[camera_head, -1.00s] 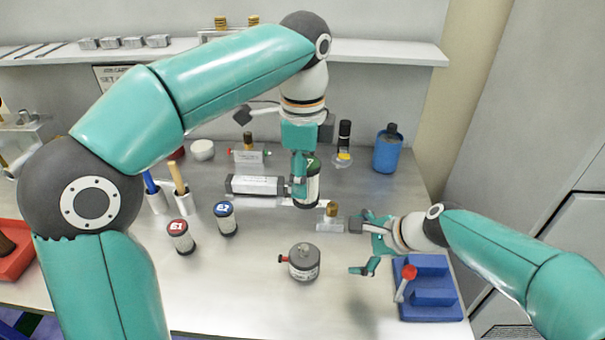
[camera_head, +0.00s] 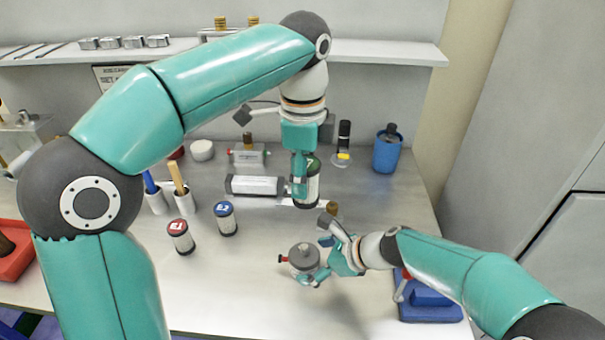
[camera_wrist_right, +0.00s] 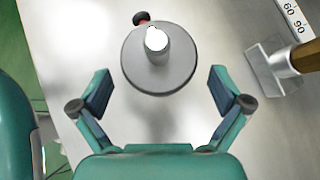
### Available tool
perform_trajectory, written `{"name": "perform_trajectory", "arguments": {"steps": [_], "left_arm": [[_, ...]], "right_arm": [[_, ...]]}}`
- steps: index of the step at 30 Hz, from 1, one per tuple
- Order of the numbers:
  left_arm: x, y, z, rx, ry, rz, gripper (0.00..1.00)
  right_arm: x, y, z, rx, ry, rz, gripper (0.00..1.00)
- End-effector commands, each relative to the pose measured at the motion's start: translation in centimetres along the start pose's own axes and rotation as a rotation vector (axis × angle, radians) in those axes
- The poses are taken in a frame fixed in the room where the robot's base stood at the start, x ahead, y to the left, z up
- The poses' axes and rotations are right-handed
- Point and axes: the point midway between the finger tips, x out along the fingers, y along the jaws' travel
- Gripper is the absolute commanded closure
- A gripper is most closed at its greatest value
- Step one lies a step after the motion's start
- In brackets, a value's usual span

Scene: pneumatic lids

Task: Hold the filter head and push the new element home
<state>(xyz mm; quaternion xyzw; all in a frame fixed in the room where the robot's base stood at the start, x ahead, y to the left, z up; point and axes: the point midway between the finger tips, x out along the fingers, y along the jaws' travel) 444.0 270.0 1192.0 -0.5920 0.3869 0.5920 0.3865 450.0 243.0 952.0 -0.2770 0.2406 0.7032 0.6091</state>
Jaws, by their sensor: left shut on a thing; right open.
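My left gripper (camera_head: 301,190) is shut on a dark upright cylinder with a green top and pale label (camera_head: 313,188), behind the bench middle; the fingers hide part of it. A squat grey round housing (camera_head: 304,256) with a red side knob stands upright in front; I cannot tell which of these is the filter head. My right gripper (camera_head: 322,262) is open at the housing's right side. In the right wrist view the housing (camera_wrist_right: 155,70) lies ahead between the open fingers (camera_wrist_right: 159,90), apart from both. Two white elements stand at left: red-capped E1 (camera_head: 180,236) and blue-capped E2 (camera_head: 226,219).
A horizontal grey cylinder (camera_head: 255,185) lies left of my left gripper. A blue fixture (camera_head: 430,305) stands under my right arm, a blue cup (camera_head: 387,152) at back right.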

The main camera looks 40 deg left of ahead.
Motion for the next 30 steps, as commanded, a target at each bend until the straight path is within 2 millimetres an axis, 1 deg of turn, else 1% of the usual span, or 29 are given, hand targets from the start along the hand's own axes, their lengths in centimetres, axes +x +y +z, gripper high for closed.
{"name": "perform_trajectory", "arguments": {"steps": [3, 9, 30], "left_arm": [[0.0, 0.0, 0.0, 0.0, 0.0, 0.0, 0.86], [0.0, 0.0, 0.1, -0.001, 0.0, 0.0, 0.86], [-0.1, 0.0, 0.1, -0.001, 0.0, 0.0, 0.86]], "right_arm": [[1.2, 0.1, 0.0, 0.0, 0.0, 0.002, 0.0], [2.0, 0.0, 0.1, -0.002, -0.001, 0.001, 0.0], [2.0, 0.1, 0.1, -0.002, -0.001, 0.001, 0.0]]}}
